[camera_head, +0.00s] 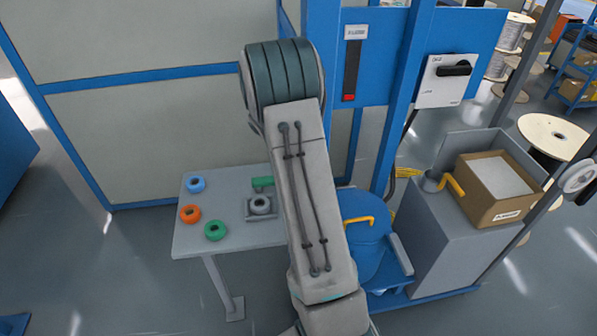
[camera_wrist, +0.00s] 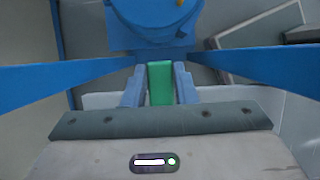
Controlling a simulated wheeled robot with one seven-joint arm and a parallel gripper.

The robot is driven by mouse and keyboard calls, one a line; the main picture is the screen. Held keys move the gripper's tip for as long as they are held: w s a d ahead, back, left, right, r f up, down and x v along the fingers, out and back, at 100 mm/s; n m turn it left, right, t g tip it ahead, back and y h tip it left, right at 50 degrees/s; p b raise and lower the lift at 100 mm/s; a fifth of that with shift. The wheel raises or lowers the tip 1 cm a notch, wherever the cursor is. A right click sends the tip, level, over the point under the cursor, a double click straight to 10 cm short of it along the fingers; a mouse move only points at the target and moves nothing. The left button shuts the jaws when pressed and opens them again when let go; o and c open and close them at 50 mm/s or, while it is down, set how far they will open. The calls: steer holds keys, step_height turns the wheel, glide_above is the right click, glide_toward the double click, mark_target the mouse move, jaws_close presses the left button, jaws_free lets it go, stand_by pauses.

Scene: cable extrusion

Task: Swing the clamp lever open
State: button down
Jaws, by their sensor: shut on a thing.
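In the wrist view my gripper (camera_wrist: 159,72) is shut on a green bar, the clamp lever (camera_wrist: 160,86), with one grey-blue finger on each side. The lever's far end meets a round blue body (camera_wrist: 150,30) at the top of that view. How far the lever is swung cannot be told. In the head view my own arm hides my gripper, the lever and part of the blue machine.
A small grey table (camera_head: 235,225) at left bears a blue ring (camera_head: 196,184), an orange ring (camera_head: 190,214) and a green ring (camera_head: 215,230). A blue drum (camera_head: 366,245) with a yellow handle stands right of my arm. A grey cabinet (camera_head: 440,245) with a cardboard box (camera_head: 495,188) is at right.

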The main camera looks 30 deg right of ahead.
steer(key=c, duration=1.2)
jaws_free()
steer(key=shift+w, duration=0.1)
steer(key=shift+o, duration=0.2)
steer(key=v, duration=1.4)
steer(key=shift+d, duration=0.1)
steer(key=s+a+r+m+t+y+p, duration=0.1)
steer(key=s+a+r+m+t+p, duration=0.2)
steer(key=s+a+r, duration=0.4)
steer(key=s+a+r+m+y+p, duration=0.1)
steer(key=s+a+r+m+p, duration=0.35)
steer(key=r, duration=0.55)
steer(key=s+a+r+m+t+y+p, duration=0.1)
steer(key=s+a+r+m+p, duration=0.2)
steer(key=s, duration=0.4)
steer(key=s+a+r+m+t+y+p, duration=0.1)
steer(key=s+a+r+m+t+p, duration=0.1)
steer(key=s+p, duration=0.3)
steer(key=shift+s+a+r+m, duration=0.4)
steer(key=shift+s+r+m, duration=0.2)
steer(key=shift+s, duration=0.35)
